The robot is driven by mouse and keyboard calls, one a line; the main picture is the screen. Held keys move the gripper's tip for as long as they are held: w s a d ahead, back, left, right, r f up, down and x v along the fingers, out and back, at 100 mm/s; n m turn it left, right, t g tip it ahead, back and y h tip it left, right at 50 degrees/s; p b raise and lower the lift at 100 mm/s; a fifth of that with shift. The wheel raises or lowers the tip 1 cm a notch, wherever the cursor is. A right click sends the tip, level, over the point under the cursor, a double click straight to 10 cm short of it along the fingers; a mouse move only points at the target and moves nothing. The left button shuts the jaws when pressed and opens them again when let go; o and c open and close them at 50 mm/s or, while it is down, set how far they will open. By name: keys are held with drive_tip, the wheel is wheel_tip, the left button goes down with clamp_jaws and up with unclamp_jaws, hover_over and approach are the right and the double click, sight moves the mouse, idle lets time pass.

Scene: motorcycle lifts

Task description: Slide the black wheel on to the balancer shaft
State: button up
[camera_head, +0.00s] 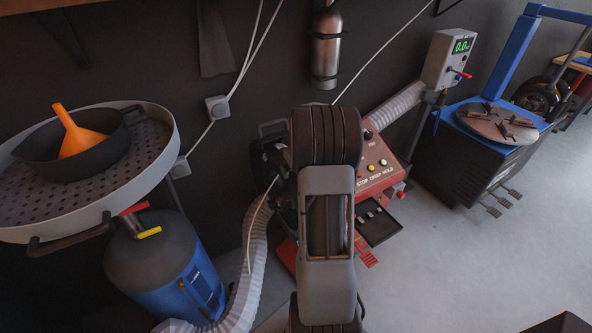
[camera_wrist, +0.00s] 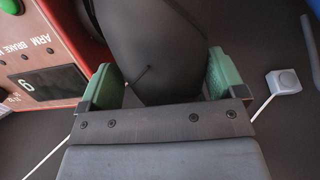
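In the wrist view the black wheel (camera_wrist: 165,45) shows as a dark, rounded, smooth surface with a thin stem on it. It fills the space between the two green pads of my gripper (camera_wrist: 163,82), and both pads appear to touch its sides. The red balancer (camera_head: 376,170) stands behind my arm in the head view, with buttons and a small black tray. Its red panel with a display (camera_wrist: 45,84) is at the left of the wrist view. My arm hides most of the gripper and wheel in the head view. I cannot make out the balancer shaft clearly.
A round perforated grey tray (camera_head: 40,205) with a pan and orange funnel stands left, above a blue drum (camera_head: 165,262). A pale corrugated hose (camera_head: 258,245) runs beside my arm. A blue tyre machine (camera_head: 515,70) stands at the right.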

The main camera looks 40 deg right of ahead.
drive_tip(key=shift+o, duration=1)
drive_tip(key=shift+s+f, duration=0.15)
drive_tip(key=shift+s+a+f, duration=0.15)
drive_tip(key=shift+f, duration=0.2)
drive_tip(key=d+v, duration=0.1)
drive_tip(key=v, duration=1.3)
drive_tip(key=shift+w+a+r, duration=0.3)
drive_tip(key=shift+w, duration=0.05)
drive_tip(key=s+a, duration=0.4)
drive_tip(key=a, duration=0.5)
drive_tip(key=s+a+n+p, duration=0.1)
drive_tip(key=s+a, duration=0.3)
drive_tip(key=a, duration=0.6)
drive_tip(key=s+a+n+p, duration=0.1)
drive_tip(key=s+a, duration=0.3)
drive_tip(key=a, duration=0.5)
drive_tip(key=shift+s+a+r+y, duration=0.15)
drive_tip(key=shift+a+r+y, duration=0.1)
drive_tip(key=shift+a+y, duration=0.15)
